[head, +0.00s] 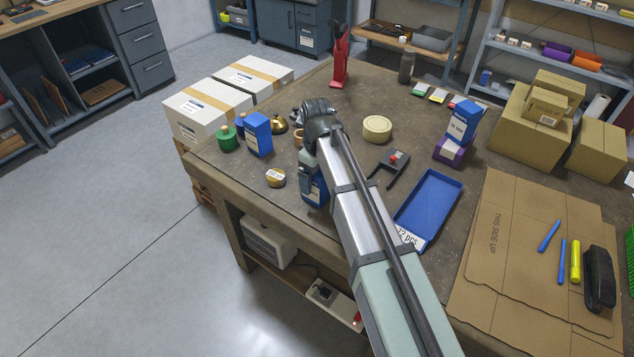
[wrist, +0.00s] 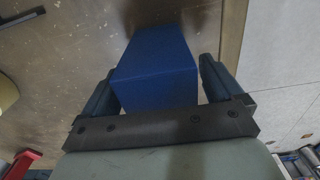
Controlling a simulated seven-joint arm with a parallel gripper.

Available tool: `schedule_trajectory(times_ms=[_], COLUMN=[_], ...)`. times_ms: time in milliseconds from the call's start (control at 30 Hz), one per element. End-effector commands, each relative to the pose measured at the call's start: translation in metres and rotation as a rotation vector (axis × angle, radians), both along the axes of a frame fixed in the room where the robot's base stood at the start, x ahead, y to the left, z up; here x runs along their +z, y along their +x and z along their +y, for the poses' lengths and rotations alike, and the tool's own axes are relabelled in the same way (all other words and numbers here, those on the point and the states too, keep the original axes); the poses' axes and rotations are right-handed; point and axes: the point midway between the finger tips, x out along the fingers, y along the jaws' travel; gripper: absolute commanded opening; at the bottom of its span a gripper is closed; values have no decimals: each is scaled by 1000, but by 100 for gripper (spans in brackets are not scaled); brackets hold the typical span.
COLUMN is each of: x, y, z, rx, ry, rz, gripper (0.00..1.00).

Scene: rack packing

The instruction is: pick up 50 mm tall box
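A blue box (head: 313,191) with a white label stands on the table near its front edge, partly hidden by my gripper (head: 309,166) and arm. In the wrist view the same blue box (wrist: 155,85) lies between the two fingers of my gripper (wrist: 158,72). The left finger lies along the box's left side, and a thin gap shows at the right finger. The fingers look open around the box. Another blue box (head: 257,134) stands to the left, and a third (head: 462,121) stands on a purple item at the right. No height is readable.
A green jar (head: 227,138), a small amber-coloured jar (head: 275,178) and a cream roll (head: 377,128) are nearby on the table (head: 350,103). Cardboard sheets (head: 490,285) cover the right front.

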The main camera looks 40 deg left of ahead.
Motion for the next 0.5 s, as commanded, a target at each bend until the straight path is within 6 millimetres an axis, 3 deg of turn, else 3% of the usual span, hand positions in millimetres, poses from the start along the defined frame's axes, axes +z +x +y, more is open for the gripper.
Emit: schedule_trajectory(times_ms=[67,500], x=[0,0], y=[0,0], z=[0,0], rx=[0,0], ry=[0,0], rz=[0,0], gripper=[86,44])
